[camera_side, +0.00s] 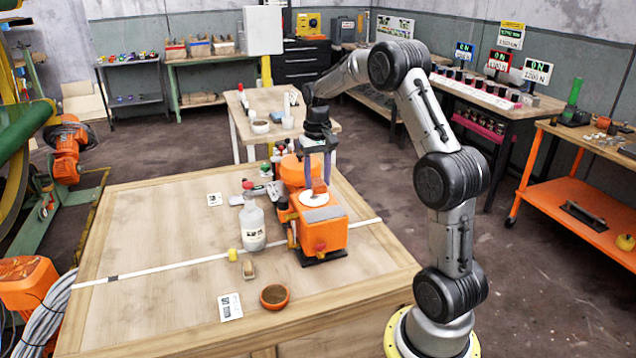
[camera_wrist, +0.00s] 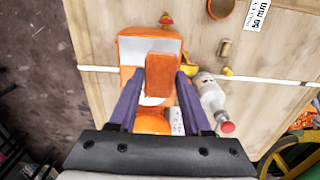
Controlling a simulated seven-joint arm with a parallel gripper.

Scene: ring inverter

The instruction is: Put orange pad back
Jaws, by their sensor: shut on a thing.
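The orange pad (camera_wrist: 162,73) is a brownish-orange block between my fingertips in the wrist view. My gripper (camera_wrist: 160,85) is shut on it, with one purple finger on each side. In the side view my gripper (camera_side: 316,188) points down at the orange machine (camera_side: 322,237), with its fingertips close to the white round plate (camera_side: 313,199). The machine also shows beneath the pad in the wrist view (camera_wrist: 132,48).
A clear bottle (camera_side: 253,228) stands left of the machine. A yellow piece (camera_side: 233,255), a small tan block (camera_side: 248,269), and an orange-rimmed bowl (camera_side: 274,296) are nearer the front. The wooden table's (camera_side: 150,235) left side is mostly clear.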

